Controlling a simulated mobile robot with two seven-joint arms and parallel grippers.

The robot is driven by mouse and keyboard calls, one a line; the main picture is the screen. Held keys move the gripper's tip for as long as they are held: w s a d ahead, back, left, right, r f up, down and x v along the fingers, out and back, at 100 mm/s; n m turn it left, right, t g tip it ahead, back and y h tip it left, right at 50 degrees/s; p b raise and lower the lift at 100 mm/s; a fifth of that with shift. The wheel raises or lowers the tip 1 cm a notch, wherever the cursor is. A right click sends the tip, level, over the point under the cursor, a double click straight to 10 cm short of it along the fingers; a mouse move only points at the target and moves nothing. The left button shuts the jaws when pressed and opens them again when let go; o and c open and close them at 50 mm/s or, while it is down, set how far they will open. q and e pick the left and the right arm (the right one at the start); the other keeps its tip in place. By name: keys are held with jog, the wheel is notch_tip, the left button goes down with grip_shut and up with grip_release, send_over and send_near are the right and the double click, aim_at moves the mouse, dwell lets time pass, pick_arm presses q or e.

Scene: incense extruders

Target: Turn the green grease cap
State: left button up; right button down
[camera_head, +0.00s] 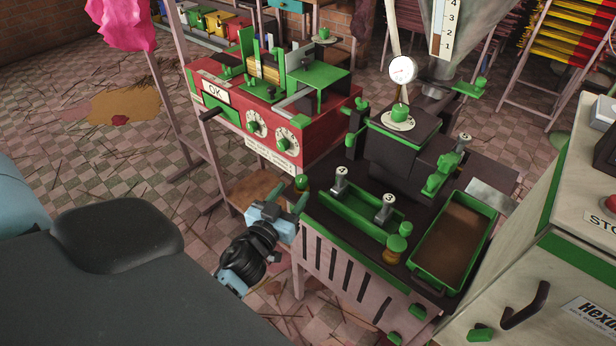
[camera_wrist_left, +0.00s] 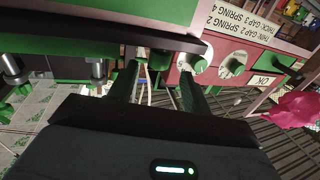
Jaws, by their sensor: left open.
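A small green cap (camera_head: 301,181) sits at the left back corner of the dark green-edged bench (camera_head: 325,222). Another green cap (camera_head: 397,243) sits on an amber base at the front of the bench, beside a second green knob (camera_head: 406,229). I cannot tell for sure which one is the grease cap. My left gripper (camera_head: 287,198) is open at the bench's left edge, just in front of and below the corner cap. In the left wrist view its two fingers (camera_wrist_left: 160,88) are apart, with nothing visibly held between them. My right gripper is not in view.
A red machine (camera_head: 280,150) with dials stands behind the left gripper. A green trough (camera_head: 360,210) with metal-topped posts and a brown-filled tray (camera_head: 452,240) occupy the bench. A pale cabinet (camera_head: 540,260) stands at right. Tiled floor lies open at left.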

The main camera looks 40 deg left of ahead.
aim_at(304, 177)
pick_arm(q)
jog(key=w, duration=0.4)
jog(key=w+a, duration=0.1)
jog(key=w, duration=0.1)
jog(key=shift+w+a, duration=0.1)
jog(key=shift+w, duration=0.65)
